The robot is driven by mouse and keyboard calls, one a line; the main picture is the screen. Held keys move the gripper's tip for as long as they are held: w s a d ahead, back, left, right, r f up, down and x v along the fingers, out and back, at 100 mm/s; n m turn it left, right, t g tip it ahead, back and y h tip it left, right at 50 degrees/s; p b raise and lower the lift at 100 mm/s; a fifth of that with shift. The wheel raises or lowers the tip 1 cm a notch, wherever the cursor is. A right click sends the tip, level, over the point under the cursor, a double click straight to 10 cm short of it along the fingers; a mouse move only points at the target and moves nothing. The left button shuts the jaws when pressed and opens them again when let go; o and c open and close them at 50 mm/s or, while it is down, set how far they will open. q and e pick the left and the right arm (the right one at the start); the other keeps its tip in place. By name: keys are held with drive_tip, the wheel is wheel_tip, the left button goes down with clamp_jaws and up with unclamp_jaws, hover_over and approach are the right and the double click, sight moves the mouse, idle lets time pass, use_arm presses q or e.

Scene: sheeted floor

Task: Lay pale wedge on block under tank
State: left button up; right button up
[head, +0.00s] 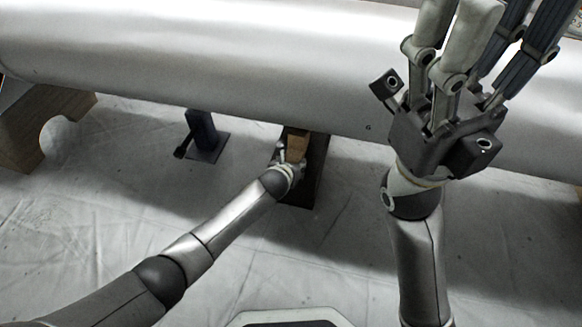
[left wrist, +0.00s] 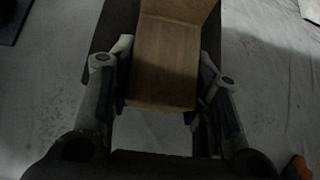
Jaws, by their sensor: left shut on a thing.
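The pale wedge (head: 298,146) is light brown wood and sits just under the tank's lower edge. My left gripper (head: 287,160) is shut on it from the near side. In the left wrist view the wedge (left wrist: 165,65) is between the two fingers (left wrist: 163,85). The dark block (head: 313,180) is on the floor below and behind the wedge; its dark surface also shows in the left wrist view (left wrist: 112,38). I cannot tell whether the wedge touches the block. The tank (head: 200,55) is a long silver cylinder across the back. My right gripper (head: 490,35) is raised, its fingertips partly cut off.
A wooden cradle (head: 30,125) supports the tank at the far left. A dark post on a flat foot (head: 203,140) stands left of my left gripper. The sheeted floor (head: 110,210) in front is clear. A small orange thing (left wrist: 297,168) shows at the left wrist view's lower right.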

use_arm(q)
drive_tip(key=o, duration=1.1)
drive_tip(key=shift+c, duration=0.2)
drive_tip(key=shift+o, duration=0.2)
drive_tip(key=shift+s, duration=0.1)
drive_tip(key=v, duration=1.2)
